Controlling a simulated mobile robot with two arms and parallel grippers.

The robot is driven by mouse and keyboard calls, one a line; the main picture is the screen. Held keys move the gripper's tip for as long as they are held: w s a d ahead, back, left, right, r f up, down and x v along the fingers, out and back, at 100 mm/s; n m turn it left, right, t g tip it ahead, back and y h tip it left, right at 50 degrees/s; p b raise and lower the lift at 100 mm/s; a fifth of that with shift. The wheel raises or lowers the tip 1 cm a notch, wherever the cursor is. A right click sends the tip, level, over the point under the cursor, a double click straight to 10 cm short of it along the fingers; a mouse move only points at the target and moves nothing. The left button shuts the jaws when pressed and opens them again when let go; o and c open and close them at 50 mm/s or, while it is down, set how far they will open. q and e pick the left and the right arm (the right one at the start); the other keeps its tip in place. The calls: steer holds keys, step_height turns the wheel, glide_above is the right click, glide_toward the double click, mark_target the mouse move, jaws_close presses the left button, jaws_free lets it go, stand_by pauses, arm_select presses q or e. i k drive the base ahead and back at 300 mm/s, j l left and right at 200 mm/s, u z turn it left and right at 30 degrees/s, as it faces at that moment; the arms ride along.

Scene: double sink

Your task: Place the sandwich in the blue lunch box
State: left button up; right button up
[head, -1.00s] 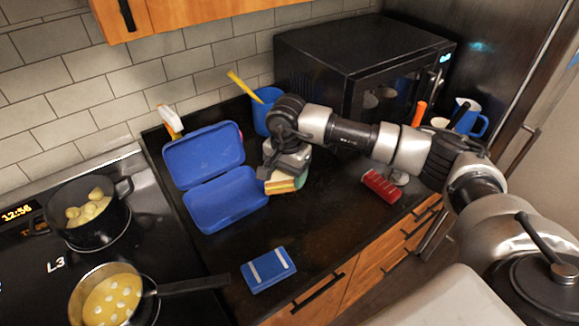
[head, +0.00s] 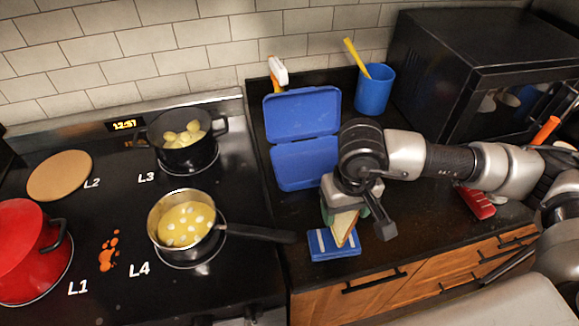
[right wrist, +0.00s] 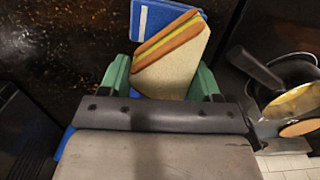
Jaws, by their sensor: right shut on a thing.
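The blue lunch box (head: 300,165) lies open on the dark counter in the head view, its lid (head: 302,113) raised at the back. My right gripper (head: 343,217) is shut on the sandwich (head: 346,228), held tilted in front of and to the right of the lunch box. In the right wrist view the sandwich (right wrist: 178,62) shows its pale bread face and layered edge between the green fingers. My gripper and wrist hide the right part of the lunch box base. My left gripper is not in view.
A small blue case (head: 330,247) with white stripes lies just below the sandwich. A pan (head: 184,222) has its handle over the counter. A black pot (head: 184,142), a red pot (head: 25,250), a blue cup (head: 373,90) and a microwave (head: 470,70) stand around.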

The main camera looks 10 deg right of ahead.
mark_target(321, 165)
steer(key=l+u, duration=0.2)
steer(key=u, duration=0.15)
steer(key=l+u, duration=0.15)
steer(key=u, duration=0.2)
steer(key=k+l+u, duration=0.1)
steer(key=u, duration=0.25)
steer(key=k+l, duration=0.2)
steer(key=l, duration=0.2)
